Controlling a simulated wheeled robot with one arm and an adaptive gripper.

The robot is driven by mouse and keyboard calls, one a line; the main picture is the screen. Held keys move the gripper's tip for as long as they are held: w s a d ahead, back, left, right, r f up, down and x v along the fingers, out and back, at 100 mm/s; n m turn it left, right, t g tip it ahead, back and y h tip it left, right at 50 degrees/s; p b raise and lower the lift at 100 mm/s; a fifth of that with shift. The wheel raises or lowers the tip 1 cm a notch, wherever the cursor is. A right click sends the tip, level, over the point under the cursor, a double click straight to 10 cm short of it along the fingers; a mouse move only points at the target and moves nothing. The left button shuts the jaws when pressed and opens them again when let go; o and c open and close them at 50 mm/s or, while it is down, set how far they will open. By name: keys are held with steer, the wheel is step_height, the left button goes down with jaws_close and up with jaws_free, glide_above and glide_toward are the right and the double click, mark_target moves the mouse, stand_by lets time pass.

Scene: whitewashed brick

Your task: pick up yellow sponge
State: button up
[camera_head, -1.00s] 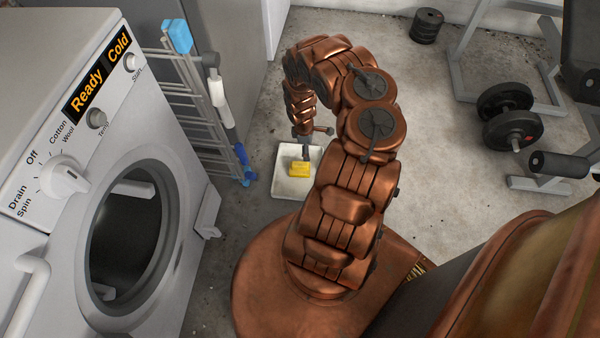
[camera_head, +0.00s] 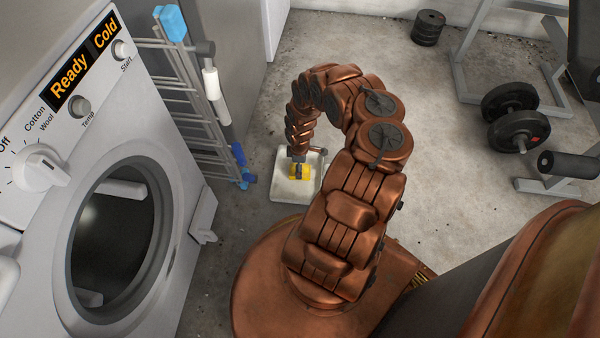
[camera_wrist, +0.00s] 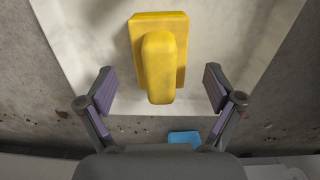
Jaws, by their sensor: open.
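The yellow sponge (camera_wrist: 159,55) lies in a white tray (camera_wrist: 230,30) on the floor, with a raised rounded part on its top. In the head view the sponge (camera_head: 300,171) is partly hidden by my gripper, and the tray (camera_head: 284,187) shows around it. My gripper (camera_wrist: 159,92) is open and empty, pointing down over the tray. In the wrist view its two fingers stand apart on either side of the sponge's near end. I cannot tell the height left between the fingertips and the sponge.
A washing machine (camera_head: 150,120) stands at the left, with a folding drying rack (camera_head: 190,95) behind it, near the tray. Dumbbells (camera_head: 513,115) and a weight bench frame (camera_head: 465,55) are at the right. The floor between tray and dumbbells is clear.

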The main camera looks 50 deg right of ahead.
steer(key=shift+d+f+b, duration=0.15)
steer(key=shift+f+b, duration=1.1)
steer(key=shift+f, duration=0.65)
steer(key=c, duration=1.3)
steer(key=shift+r, duration=0.1)
steer(key=shift+r+p, duration=0.5)
steer(key=shift+p, duration=0.05)
step_height(320, 180, up, 3)
steer(key=shift+s+f+p, duration=0.1)
steer(key=shift+p, duration=1.15)
steer(key=s+a+p, duration=0.1)
steer(key=s+a, duration=0.2)
steer(key=a, duration=0.1)
steer(key=s+a+p, duration=0.2)
steer(key=s+a, duration=0.2)
steer(key=s+a+r+p, duration=0.1)
steer(key=s+a, duration=0.2)
steer(key=a, duration=0.1)
steer(key=shift+s+a+p, duration=0.15)
steer(key=shift+p, duration=0.15)
